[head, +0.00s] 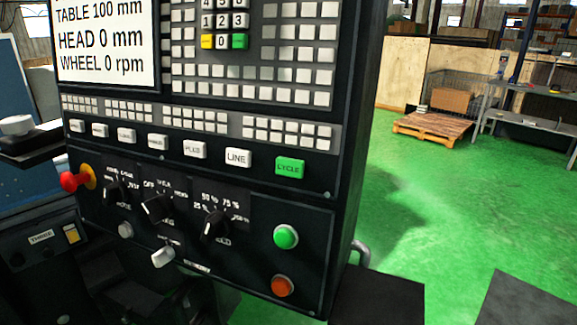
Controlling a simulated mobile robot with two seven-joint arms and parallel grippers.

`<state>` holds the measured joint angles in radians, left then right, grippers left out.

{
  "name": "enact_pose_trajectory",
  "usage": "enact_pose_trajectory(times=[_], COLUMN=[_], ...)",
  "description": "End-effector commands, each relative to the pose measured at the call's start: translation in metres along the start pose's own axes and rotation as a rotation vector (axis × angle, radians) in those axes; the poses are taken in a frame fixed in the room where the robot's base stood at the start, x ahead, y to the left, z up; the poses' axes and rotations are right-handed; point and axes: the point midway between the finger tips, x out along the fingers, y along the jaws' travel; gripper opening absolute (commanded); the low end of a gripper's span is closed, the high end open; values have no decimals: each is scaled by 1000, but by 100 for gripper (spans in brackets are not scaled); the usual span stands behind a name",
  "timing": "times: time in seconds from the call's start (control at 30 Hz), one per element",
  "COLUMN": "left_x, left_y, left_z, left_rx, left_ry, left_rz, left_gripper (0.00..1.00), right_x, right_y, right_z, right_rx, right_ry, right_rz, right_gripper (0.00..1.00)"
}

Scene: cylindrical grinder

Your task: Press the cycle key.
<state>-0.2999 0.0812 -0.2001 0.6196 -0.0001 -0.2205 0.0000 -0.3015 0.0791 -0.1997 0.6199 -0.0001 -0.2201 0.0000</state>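The cycle key (289,168) is a green rectangular key marked CYCLE. It sits at the right end of a row of keys on the dark control panel (330,180) in the head view. The white LINE key (237,157) is just left of it. Nothing covers the cycle key. Neither of my grippers can be made out in the head view.
A screen (105,40) reads WHEEL 0 rpm. Right of the panel is open green floor (440,210) with a pallet (432,126) farther back.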

Motion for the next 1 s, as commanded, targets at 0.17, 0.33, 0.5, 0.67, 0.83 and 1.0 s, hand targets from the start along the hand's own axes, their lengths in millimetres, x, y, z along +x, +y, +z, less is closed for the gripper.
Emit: enact_pose_trajectory(times=[0.17,0.33,0.5,0.67,0.83,1.0], left_x=[0,0,0,0,0,0], left_y=[0,0,0,0,1,1], left_z=[0,0,0,0,0,0], left_rx=[0,0,0,0,0,-1], left_ry=[0,0,0,0,0,0], left_rz=[0,0,1,1,1,1], left_gripper=[31,12,0,0,0,0], right_x=[0,0,0,0,0,0], right_y=[1,1,1,1,1,1], right_z=[1,1,0,0,0,0], right_rx=[0,0,0,0,0,-1], right_ry=[-1,-1,-1,-1,-1,0], right_rz=[2,2,2,2,2,2], right_gripper=[50,50,50,50,50,50])
